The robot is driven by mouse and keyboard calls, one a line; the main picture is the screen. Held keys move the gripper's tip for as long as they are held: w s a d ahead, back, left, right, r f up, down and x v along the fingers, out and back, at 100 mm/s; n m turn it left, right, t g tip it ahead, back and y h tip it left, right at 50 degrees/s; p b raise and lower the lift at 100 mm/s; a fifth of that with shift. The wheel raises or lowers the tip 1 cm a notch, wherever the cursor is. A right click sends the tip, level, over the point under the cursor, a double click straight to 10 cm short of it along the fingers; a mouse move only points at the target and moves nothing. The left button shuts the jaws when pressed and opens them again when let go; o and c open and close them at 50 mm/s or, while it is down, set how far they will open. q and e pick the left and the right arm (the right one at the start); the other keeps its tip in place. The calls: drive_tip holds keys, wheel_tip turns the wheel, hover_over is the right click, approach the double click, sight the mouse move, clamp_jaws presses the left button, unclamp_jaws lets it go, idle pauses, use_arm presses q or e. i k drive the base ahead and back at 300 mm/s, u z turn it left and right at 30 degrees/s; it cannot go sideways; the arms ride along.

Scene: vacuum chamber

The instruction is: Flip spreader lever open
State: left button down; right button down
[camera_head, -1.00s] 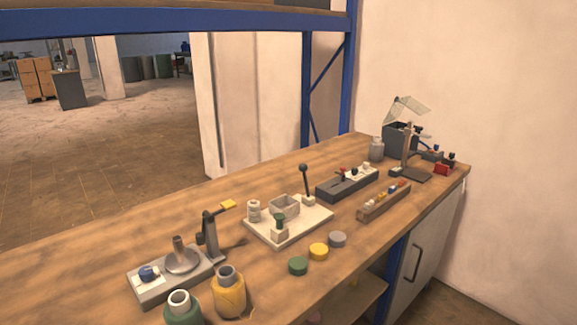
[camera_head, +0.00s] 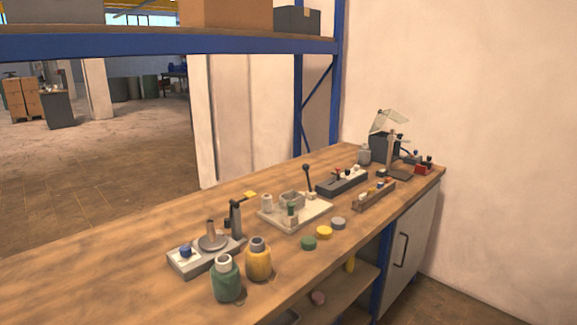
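Two levers show on the wooden bench (camera_head: 100,245), and I cannot tell which one is the spreader lever. One is a dark upright lever (camera_head: 308,179) with a round black knob, at the back of a white plate (camera_head: 309,216); it stands nearly vertical. The other is a dark post with a yellow-tipped arm (camera_head: 249,195) on a grey base (camera_head: 205,262), beside a round metal disc (camera_head: 212,243). The yellow tip points right. Neither of my grippers is in view.
A green jar (camera_head: 226,283) and a yellow jar (camera_head: 258,262) stand near the front edge. Green, yellow and grey caps (camera_head: 323,232) lie by the plate. A dark block (camera_head: 342,182) and a wooden rack (camera_head: 374,196) stand farther right. The bench's left part is clear.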

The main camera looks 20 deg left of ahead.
sight(305, 167)
drive_tip(key=z, duration=0.45)
drive_tip(key=i, duration=1.2)
drive_tip(key=u, duration=0.3)
